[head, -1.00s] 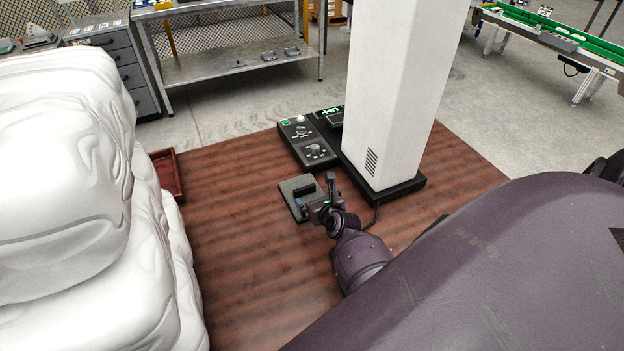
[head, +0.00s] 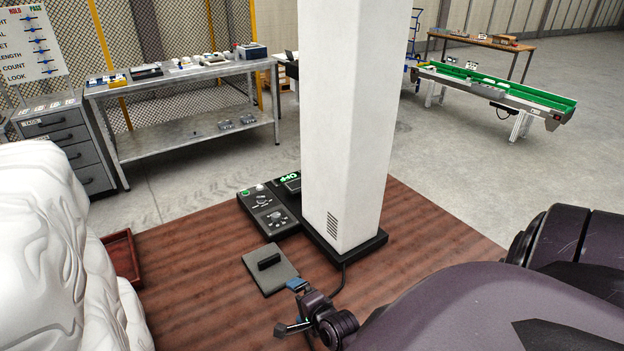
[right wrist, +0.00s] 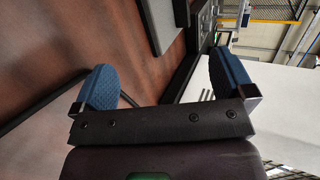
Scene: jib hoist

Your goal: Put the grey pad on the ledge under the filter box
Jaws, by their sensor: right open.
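The grey pad (head: 283,276) lies flat on the brown wooden floor, its black handle bar on top. My right gripper (head: 289,306) is open and empty, just in front of the pad, with a small gap. In the right wrist view its two blue fingers (right wrist: 165,78) are spread wide with nothing between them. My left gripper is not in view.
A white column (head: 345,130) on a black base stands behind the pad, beside a black control box (head: 266,208). A cable (head: 341,285) runs near my gripper. White lumpy bulk (head: 45,240) and a dark red tray (head: 121,258) are at left. A metal workbench (head: 185,137) stands behind.

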